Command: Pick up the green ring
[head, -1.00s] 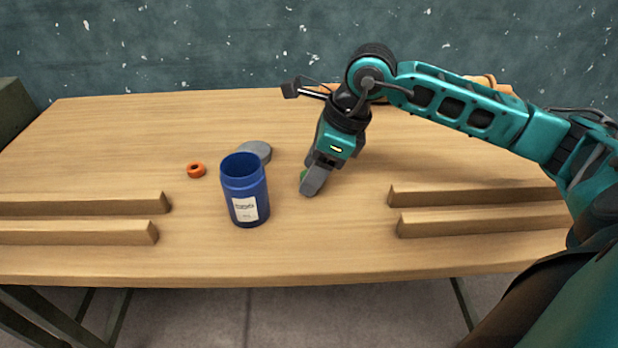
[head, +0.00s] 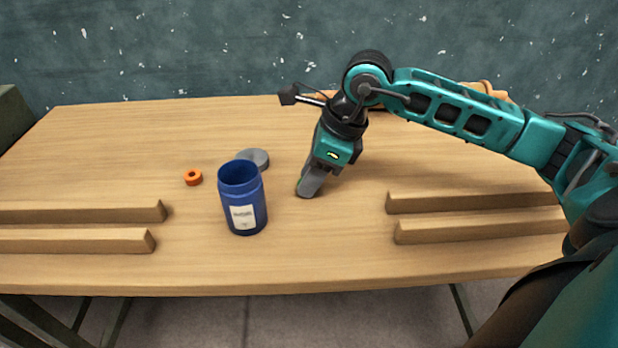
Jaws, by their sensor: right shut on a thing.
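My right gripper (head: 307,189) points down at the table, just right of the blue jar. It is shut on the green ring (head: 299,180), of which only a thin green sliver shows at the left side of the fingers. The rest of the ring is hidden behind the fingers. I cannot tell whether the ring touches the table. My left gripper is not in view.
An open blue jar (head: 243,200) with a white label stands left of the gripper. A grey disc (head: 255,158) lies behind it, and an orange ring (head: 193,177) lies to its left. Wooden rails (head: 80,212) lie at the left and others (head: 475,202) at the right of the table (head: 330,265).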

